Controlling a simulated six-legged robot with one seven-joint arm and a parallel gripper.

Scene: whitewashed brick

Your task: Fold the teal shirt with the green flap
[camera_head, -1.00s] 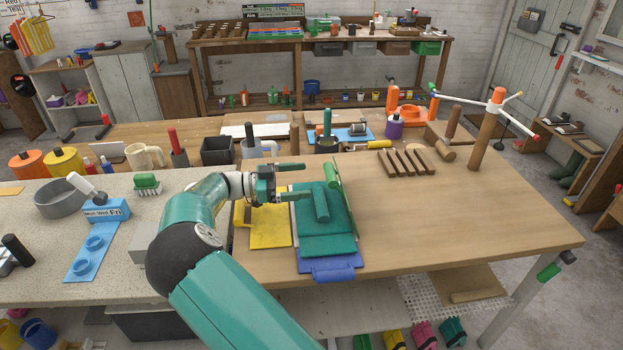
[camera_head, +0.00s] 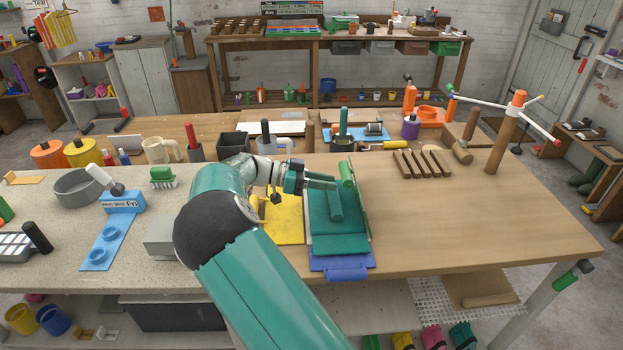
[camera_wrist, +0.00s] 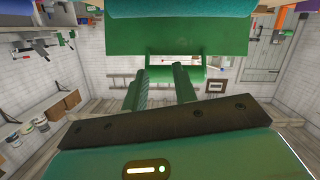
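The teal shirt (camera_head: 338,243) lies on the folding board, with a narrow teal strip (camera_head: 335,206) on top of it. The green flap (camera_head: 357,202) stands raised along the shirt's right side, with its thick handle (camera_head: 347,174) at the far end. My gripper (camera_head: 334,183) is above the far part of the shirt, pointing right towards the green flap.
The yellow flap (camera_head: 287,218) lies flat left of the shirt, partly behind my arm. The blue flap (camera_head: 338,264) lies at the near table edge. Wooden slats (camera_head: 422,163) and a peg stand (camera_head: 505,135) are to the right. The table's right front is clear.

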